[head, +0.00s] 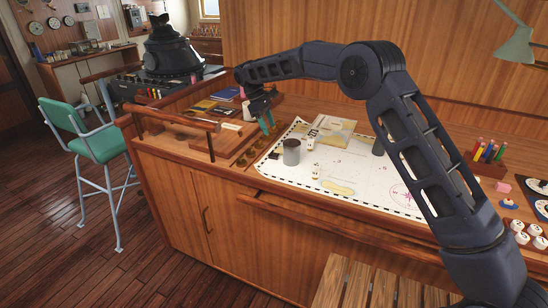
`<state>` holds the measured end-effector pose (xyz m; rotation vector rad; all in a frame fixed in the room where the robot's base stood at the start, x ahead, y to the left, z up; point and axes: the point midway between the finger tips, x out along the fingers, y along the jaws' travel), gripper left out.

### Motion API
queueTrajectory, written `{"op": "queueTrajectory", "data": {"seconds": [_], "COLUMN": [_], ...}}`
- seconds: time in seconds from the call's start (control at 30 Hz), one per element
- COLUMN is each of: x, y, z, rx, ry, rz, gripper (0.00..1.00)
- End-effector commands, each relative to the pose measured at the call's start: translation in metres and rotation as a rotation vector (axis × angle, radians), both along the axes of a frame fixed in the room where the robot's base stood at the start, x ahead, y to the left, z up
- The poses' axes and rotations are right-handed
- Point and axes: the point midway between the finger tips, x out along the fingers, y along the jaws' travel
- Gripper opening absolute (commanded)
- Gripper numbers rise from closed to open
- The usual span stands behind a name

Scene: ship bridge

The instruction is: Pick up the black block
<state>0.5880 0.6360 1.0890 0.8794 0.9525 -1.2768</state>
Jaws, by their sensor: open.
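A small black block (274,155) appears to lie at the left edge of the chart, just left of a grey cup. It is small in the picture and its exact shape is hard to tell. My gripper (267,123) has green fingers and hangs above the left part of the desk, near the chart's far left corner. It is open, and I see nothing between its fingers. It is apart from the block, which shows lower in the picture.
The grey cup (291,152) and small white pieces stand on the chart (350,173). A wooden rail (175,119) edges the desk's left end. A pencil holder (486,160) and several white knobs sit at right. The chart's middle is mostly clear.

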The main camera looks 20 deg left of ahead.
Motion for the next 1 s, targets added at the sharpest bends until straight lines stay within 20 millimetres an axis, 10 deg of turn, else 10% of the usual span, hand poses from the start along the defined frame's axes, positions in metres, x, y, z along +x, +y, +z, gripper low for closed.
{"op": "queueTrajectory", "data": {"seconds": [0.2,1.0], "x": [-0.013,-0.007], "y": [0.018,-0.013], "z": [-0.019,-0.091], "rx": [-0.018,-0.020], "ry": [0.009,0.009], "rz": [0.037,0.036], "gripper": [0.55,0.55]}}
